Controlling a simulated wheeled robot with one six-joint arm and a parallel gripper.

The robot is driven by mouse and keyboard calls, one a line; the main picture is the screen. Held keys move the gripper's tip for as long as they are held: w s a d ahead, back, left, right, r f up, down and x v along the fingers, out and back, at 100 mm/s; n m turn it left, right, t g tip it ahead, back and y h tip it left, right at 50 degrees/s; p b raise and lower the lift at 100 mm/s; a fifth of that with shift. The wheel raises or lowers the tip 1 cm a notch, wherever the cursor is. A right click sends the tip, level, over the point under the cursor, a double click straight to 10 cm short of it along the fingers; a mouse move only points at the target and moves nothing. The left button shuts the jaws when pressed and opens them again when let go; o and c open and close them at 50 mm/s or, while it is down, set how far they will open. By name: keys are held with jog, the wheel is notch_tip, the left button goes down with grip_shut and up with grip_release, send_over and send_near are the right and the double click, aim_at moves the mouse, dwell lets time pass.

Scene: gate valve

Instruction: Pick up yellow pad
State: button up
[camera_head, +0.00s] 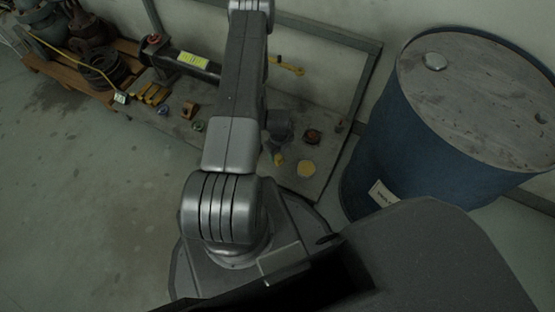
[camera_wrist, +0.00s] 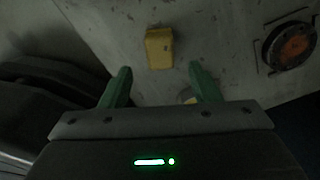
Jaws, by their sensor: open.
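A yellow block-shaped pad (camera_wrist: 159,47) lies on the grey surface in the wrist view, ahead of my gripper (camera_wrist: 160,78). My gripper is open, its two green fingers apart, with nothing visible between their tips. The pad lies beyond the tips and appears apart from them. Another yellow piece (camera_wrist: 187,100) shows partly behind the gripper's front edge. In the head view a small yellow piece (camera_head: 279,159) and a flat round yellow disc (camera_head: 306,168) lie on the surface near my arm; I cannot tell surely which matches the block.
A rusty round part (camera_wrist: 290,45) sits right of the pad; a dark round part (camera_head: 312,136) shows in the head view. A large blue drum (camera_head: 400,140) stands at the right. Yellow-handled tools (camera_head: 152,94) and a pallet (camera_head: 75,72) lie left. The floor at left is clear.

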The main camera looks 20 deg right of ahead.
aim_at(278, 157)
jog(key=f, duration=0.1)
jog(key=f+b, duration=0.1)
jog(key=f, duration=0.1)
jog(key=f+b, duration=0.1)
jog(key=f, duration=0.1)
jog(key=shift+w+f, duration=0.1)
jog(key=shift+w, duration=0.15)
jog(key=shift+c, duration=0.5)
jog(key=c, duration=1.1)
jog(key=shift+r, duration=0.2)
notch_tip(278, 157, up, 10)
jog(key=p, duration=0.3)
jog(key=shift+f, duration=0.1)
